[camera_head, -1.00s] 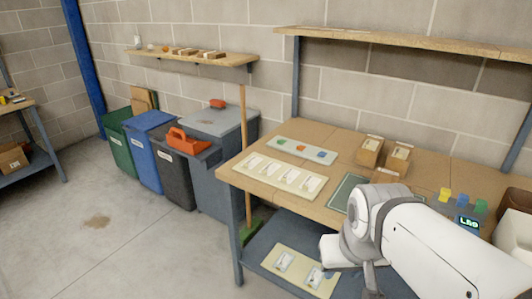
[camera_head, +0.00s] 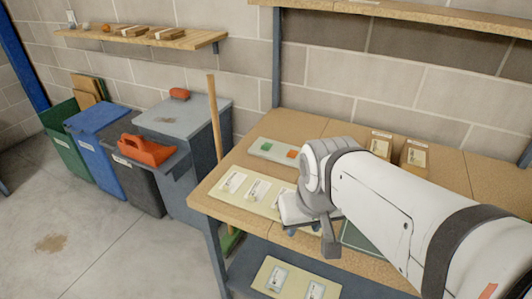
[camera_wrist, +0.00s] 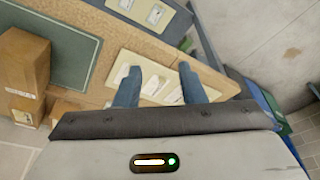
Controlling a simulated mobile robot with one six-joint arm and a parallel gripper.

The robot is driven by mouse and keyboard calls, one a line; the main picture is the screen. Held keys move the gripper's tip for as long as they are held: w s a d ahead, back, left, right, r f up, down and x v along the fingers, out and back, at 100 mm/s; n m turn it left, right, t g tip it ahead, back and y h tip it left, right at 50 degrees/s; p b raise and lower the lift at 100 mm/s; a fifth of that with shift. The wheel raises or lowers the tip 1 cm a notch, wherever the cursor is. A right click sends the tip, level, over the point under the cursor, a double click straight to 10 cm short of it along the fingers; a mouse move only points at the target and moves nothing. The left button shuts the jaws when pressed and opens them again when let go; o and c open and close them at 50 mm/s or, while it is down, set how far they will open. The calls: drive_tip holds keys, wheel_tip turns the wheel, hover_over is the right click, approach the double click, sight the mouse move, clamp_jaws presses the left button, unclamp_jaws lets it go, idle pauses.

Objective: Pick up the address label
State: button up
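Several white label cards (camera_head: 258,189) lie in a row on a cream board (camera_head: 221,197) at the table's front left edge. I cannot tell which one is the address label. In the wrist view, a card (camera_wrist: 152,83) shows between my fingers, and the board (camera_wrist: 142,66) lies below them. My gripper (camera_wrist: 160,87) is open, with two blue-grey fingers spread apart and nothing held. In the head view my gripper (camera_head: 303,230) hangs over the right part of the board, and my arm hides some cards.
A second cream board (camera_head: 295,280) with cards lies on the lower shelf. A grey tray (camera_head: 262,148) with coloured pieces is behind the row. Cardboard boxes (camera_head: 414,153) stand at the back right. A broom handle (camera_head: 215,115) stands by the table's left end, near bins (camera_head: 90,122).

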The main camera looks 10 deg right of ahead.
drive_tip(key=shift+d, duration=0.15)
drive_tip(key=shift+o, duration=0.3)
drive_tip(key=shift+o, duration=0.7)
drive_tip(key=shift+w, duration=0.2)
drive_tip(key=shift+o, duration=0.4)
drive_tip(key=w+f+m+g, duration=0.1)
drive_tip(key=w+f+m, duration=0.1)
drive_tip(key=w, duration=0.9)
drive_tip(key=shift+d+m+g, duration=0.3)
drive_tip(key=shift+d+m, duration=0.1)
drive_tip(key=shift+m, duration=0.4)
drive_tip(key=w+f+m+g, duration=0.1)
drive_tip(key=w+f+m, duration=0.3)
drive_tip(key=w+f, duration=0.55)
drive_tip(key=f, duration=0.2)
drive_tip(key=f+p, duration=0.1)
drive_tip(key=f, duration=0.1)
drive_tip(key=w+f, duration=0.1)
drive_tip(key=f, duration=0.1)
drive_tip(key=shift+a+f, duration=0.15)
drive_tip(key=shift+f, duration=0.15)
